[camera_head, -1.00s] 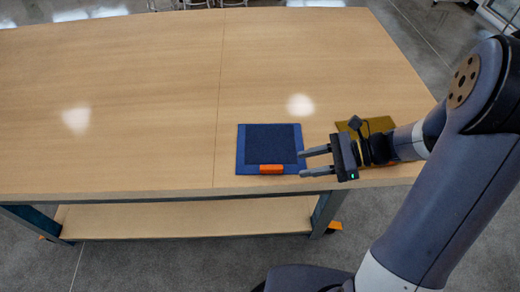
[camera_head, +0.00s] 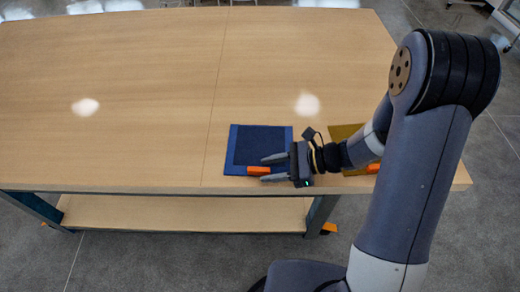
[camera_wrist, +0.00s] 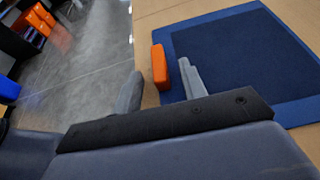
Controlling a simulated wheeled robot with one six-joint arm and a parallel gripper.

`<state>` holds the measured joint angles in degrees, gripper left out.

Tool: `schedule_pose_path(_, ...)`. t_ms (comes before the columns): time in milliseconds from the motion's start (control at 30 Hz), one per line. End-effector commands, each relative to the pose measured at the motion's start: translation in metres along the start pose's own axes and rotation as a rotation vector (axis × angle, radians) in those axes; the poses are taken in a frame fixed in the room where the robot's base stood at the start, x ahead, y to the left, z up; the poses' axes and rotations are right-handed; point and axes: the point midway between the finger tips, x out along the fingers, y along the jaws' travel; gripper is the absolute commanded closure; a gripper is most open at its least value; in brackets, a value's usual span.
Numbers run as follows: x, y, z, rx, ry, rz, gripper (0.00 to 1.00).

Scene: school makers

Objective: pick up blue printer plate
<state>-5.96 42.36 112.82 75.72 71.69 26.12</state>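The blue printer plate (camera_head: 237,146) lies flat near the front edge of the wooden table. It has a darker blue inner square and an orange tab (camera_head: 258,171) on its front edge. In the wrist view the plate (camera_wrist: 228,58) fills the upper right, with its orange tab (camera_wrist: 160,67) beside the fingers. My gripper (camera_head: 273,169) is open and empty, at the plate's front right corner. Its fingers point left, and the tab shows just beyond the fingertips in the wrist view. I cannot tell whether either finger touches the plate.
A yellow plate (camera_head: 345,133) with an orange tab (camera_head: 373,169) lies to the right, partly hidden by my arm. The wooden table (camera_head: 120,120) is clear to the left and behind. Its front edge is close, with a lower shelf (camera_head: 160,218) below.

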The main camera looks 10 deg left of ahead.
Motion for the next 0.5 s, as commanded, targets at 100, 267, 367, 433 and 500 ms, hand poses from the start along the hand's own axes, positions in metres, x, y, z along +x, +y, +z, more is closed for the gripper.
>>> schedule_pose_path(100,0.0000,-0.0001,-0.0003,0.000,0.000,-0.001,0.60)
schedule_pose_path(267,-0.0002,-0.0001,-0.0002,0.000,0.000,-0.001,0.68)
schedule_pose_path(367,-0.0003,-0.0002,-0.0002,0.000,0.000,-0.001,0.76)
schedule_pose_path(433,-0.0003,-0.0002,-0.0001,0.000,-0.001,-0.001,0.82)
schedule_pose_path(500,-0.0004,-0.0002,-0.0001,0.000,-0.001,-0.001,0.88)
